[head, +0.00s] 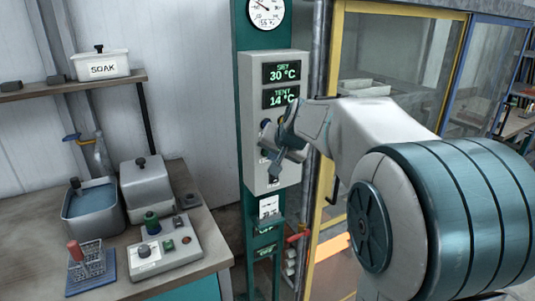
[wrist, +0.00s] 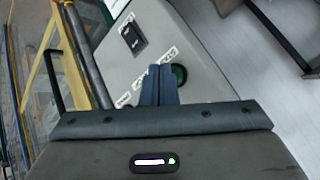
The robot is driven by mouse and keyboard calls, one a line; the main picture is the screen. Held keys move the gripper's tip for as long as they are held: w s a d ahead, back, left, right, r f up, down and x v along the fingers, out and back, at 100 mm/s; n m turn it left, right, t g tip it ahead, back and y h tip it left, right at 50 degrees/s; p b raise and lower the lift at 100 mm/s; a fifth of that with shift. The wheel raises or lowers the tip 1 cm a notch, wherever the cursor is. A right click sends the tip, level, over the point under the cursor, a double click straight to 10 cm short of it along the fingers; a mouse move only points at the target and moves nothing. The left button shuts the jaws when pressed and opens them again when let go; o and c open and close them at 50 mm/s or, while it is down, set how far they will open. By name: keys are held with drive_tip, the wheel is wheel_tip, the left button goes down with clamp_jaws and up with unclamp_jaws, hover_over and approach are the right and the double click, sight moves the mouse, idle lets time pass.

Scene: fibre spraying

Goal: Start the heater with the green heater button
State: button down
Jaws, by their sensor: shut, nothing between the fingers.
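The grey heater control box (head: 247,95) hangs on a green post, with displays reading "SET 30 °C" and "TENT 14 °C". My gripper (head: 268,142) is at the lower front of this box and hides part of it in the head view. In the wrist view its two blue-grey fingers (wrist: 158,72) are shut together, with nothing between them. The round green button (wrist: 180,75) sits just right of the fingertips, in a dark ring and partly hidden by the fingers. I cannot tell whether the fingertips touch the panel.
A black switch (wrist: 132,36) is on the same panel. A round gauge (head: 267,12) is above the box. A yellow-framed glazed booth (head: 340,60) stands to the right. On the left, a bench (head: 205,255) holds a small control unit (head: 165,250) and a water-filled tank (head: 92,205).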

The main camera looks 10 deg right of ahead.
drive_tip(key=shift+s+d, duration=0.1)
drive_tip(key=shift+s, duration=0.15)
drive_tip(key=s, duration=0.1)
drive_tip(key=s+d, duration=0.1)
drive_tip(key=s, duration=0.2)
drive_tip(key=shift+s+d+b, duration=0.25)
drive_tip(key=shift+s+b, duration=0.15)
idle(0.6)
drive_tip(key=s+f+n+g, duration=0.1)
drive_tip(key=s+f, duration=0.3)
drive_tip(key=s, duration=0.4)
drive_tip(key=s+f+n+g+h, duration=0.1)
drive_tip(key=s+f+n+g, duration=0.1)
drive_tip(key=s+f, duration=0.3)
drive_tip(key=s+f+n+g, duration=0.2)
drive_tip(key=s+f, duration=0.2)
drive_tip(key=s, duration=0.8)
drive_tip(key=shift+s+a+f+g+h, duration=0.2)
drive_tip(key=shift+s+a+g+h, duration=0.1)
drive_tip(key=shift+s+h, duration=0.1)
